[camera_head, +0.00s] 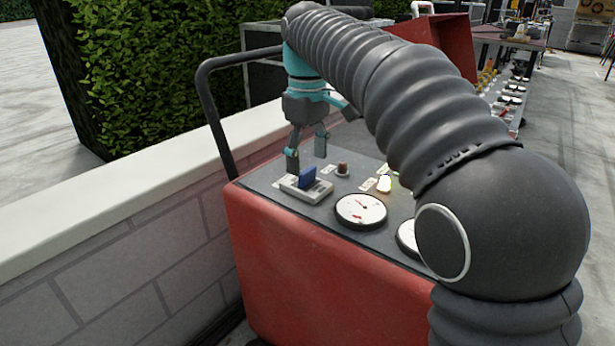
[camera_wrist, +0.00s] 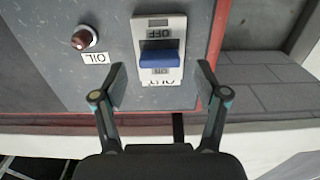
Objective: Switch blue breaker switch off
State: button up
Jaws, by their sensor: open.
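The blue breaker switch (camera_head: 307,177) stands up from a pale plate (camera_head: 318,192) on the grey top of a red machine. In the wrist view the blue switch (camera_wrist: 159,57) lies across its white plate (camera_wrist: 172,22), with OFF lettering on one side of it and other lettering on the opposite side. My gripper (camera_head: 307,155) is open above the panel, close to the switch. In the wrist view its two fingertips (camera_wrist: 161,77) are apart, one on each side of the plate's lower part, just short of the switch.
A brown-red knob (camera_wrist: 82,39) with an OIL label (camera_wrist: 96,58) is beside the switch. Round gauges (camera_head: 361,210) and a lit yellow-white button (camera_head: 384,182) sit on the panel. A black handle rail (camera_head: 212,110) and a low block wall (camera_head: 120,240) border the machine.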

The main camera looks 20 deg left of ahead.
aim_at(310, 170)
jog(key=shift+f, duration=1.5)
jog(key=c, duration=1.2)
jog(key=shift+o, duration=0.2)
jog(key=shift+s+d+f+y+b, duration=0.15)
jog(key=shift+d+y+b, duration=0.15)
jog(key=shift+y+b, duration=0.55)
jog(key=shift+t+h, duration=0.25)
jog(key=shift+t, duration=0.05)
jog(key=o, duration=1.2)
jog(key=shift+c, duration=0.2)
jog(key=shift+r, duration=0.2)
